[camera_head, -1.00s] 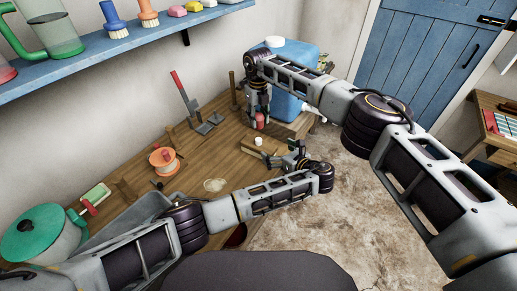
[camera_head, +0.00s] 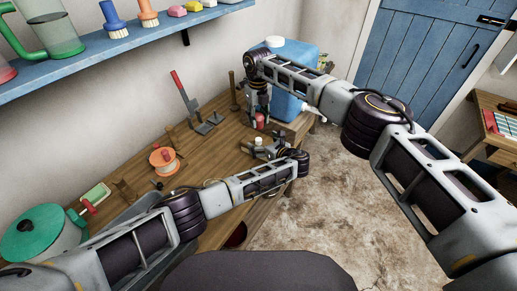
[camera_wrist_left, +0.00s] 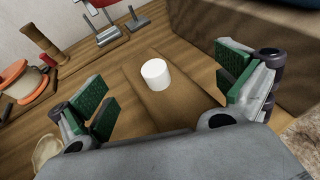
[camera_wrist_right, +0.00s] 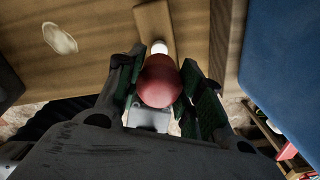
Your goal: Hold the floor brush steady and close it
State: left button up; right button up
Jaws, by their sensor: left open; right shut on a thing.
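A wooden block, which I take to be the floor brush (camera_wrist_left: 185,105), lies on the table in the left wrist view with a white cylinder (camera_wrist_left: 155,74) upright on it. The cylinder also shows in the head view (camera_head: 258,141). My left gripper (camera_wrist_left: 163,95) is open, its green-padded fingers apart on either side of the block; contact cannot be told. My right gripper (camera_wrist_right: 160,90) is shut on a red round piece (camera_wrist_right: 158,82), above the table behind the block in the head view (camera_head: 259,119). The piece's underside is hidden.
A blue container (camera_head: 290,55) stands at the table's back right. An orange spool (camera_head: 164,160), a red-handled metal tool (camera_head: 185,95) and a green pot (camera_head: 42,234) stand to the left. A blue shelf (camera_head: 150,45) runs along the wall above.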

pick_arm(q)
jog(key=shift+w+a+f, duration=0.2)
jog(key=shift+w+a, duration=0.15)
jog(key=shift+w, duration=0.15)
jog(key=shift+c, duration=0.3)
jog(key=shift+s+f, duration=0.1)
jog(key=shift+f, duration=0.05)
jog(key=c, duration=1.6)
